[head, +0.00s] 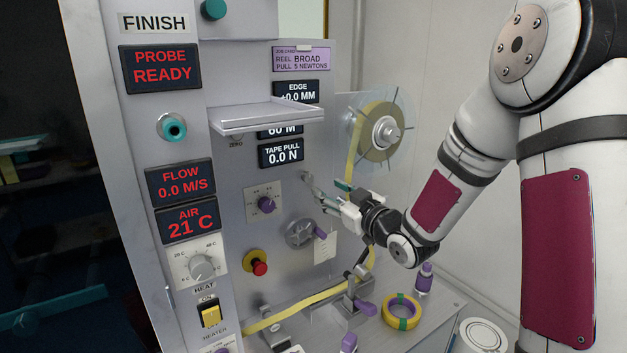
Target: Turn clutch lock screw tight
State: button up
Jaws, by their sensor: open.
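My gripper (328,200) is open and empty in the head view, in front of the machine panel, below the tape pull display. A small grey metal part (309,182) sticks out of the panel just left of its fingertips; I cannot tell whether they touch. No part is readably labelled as the clutch lock screw, so I cannot tell which one it is. A round grey hub (299,233) with a purple handle (320,233) and a hanging tag (325,248) sits below my gripper.
A tape reel (381,131) is above my gripper, its yellow tape running down behind the gripper. A shelf (266,116) juts out at upper left. A red button (260,267) is lower left. A tape roll (401,311) and purple-capped bottle (425,279) stand on the bench.

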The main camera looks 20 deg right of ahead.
aim_at(310, 178)
jog(key=x, duration=0.8)
jog(key=shift+w+a, duration=0.1)
jog(key=shift+w, duration=0.1)
grip_shut()
